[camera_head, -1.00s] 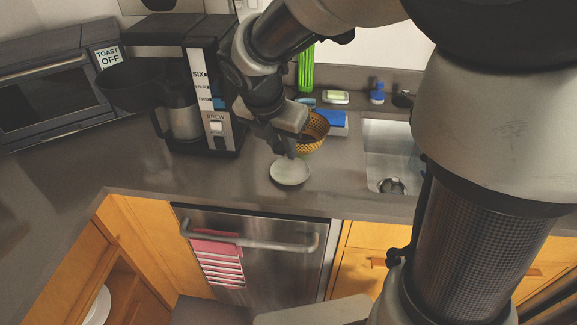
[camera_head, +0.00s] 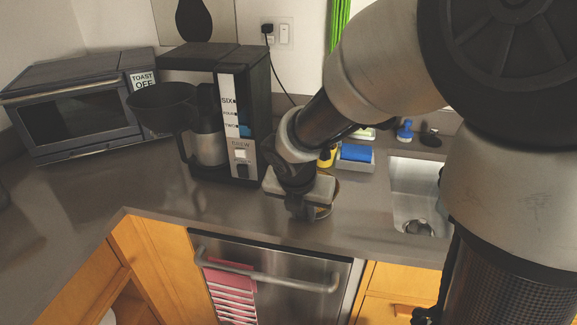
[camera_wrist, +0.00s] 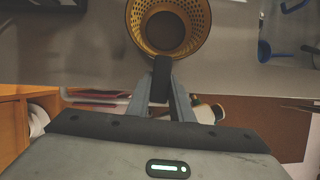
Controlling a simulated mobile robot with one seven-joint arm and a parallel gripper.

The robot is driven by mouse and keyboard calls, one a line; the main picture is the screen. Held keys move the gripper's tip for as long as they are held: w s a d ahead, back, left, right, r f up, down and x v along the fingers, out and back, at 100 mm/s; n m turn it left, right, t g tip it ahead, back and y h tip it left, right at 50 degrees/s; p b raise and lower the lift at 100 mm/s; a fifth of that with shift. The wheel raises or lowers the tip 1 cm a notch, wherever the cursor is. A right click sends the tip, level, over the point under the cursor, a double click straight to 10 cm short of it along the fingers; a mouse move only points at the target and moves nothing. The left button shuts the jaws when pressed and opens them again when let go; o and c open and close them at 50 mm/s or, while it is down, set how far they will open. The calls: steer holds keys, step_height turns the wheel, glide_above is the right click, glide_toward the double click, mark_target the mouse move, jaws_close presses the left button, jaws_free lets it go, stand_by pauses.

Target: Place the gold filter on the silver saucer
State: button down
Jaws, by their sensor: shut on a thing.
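The gold filter (camera_wrist: 193,43) is a perforated cone with a wide rim and dark inside, at the top of the wrist view. My gripper (camera_wrist: 161,70) is shut on its near side. In the head view, my gripper (camera_head: 305,211) is low over the counter and hides nearly all of the filter; only a sliver of gold shows behind it. A thin pale rim beside the fingers looks like the silver saucer (camera_head: 324,213), mostly hidden. I cannot tell whether the filter touches the saucer.
A coffee maker (camera_head: 243,120) with a carafe stands close on the left, and a toaster oven (camera_head: 72,105) is farther left. A blue sponge (camera_head: 356,152) sits in a holder behind. A sink (camera_head: 415,195) is to the right. The counter's front edge is near.

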steer(key=shift+f, duration=0.15)
steer(key=shift+f, duration=0.15)
steer(key=c, duration=1.6)
jaws_free()
steer(key=shift+o, duration=0.2)
steer(key=shift+r, duration=0.45)
steer(key=p+v, duration=0.4)
steer(key=v, duration=0.7)
steer(key=s+d+r+m, duration=0.2)
steer(key=s+m, duration=0.2)
steer(key=m, duration=0.6)
steer(key=s+d+r+m+t+y, duration=0.1)
steer(key=s+d+r+m, duration=0.1)
steer(key=m, duration=0.9)
steer(key=s+d+r+m, duration=0.3)
steer(key=s+m, duration=0.4)
steer(key=m, duration=0.3)
steer(key=shift+r+y, duration=0.35)
steer(key=shift+y, duration=0.05)
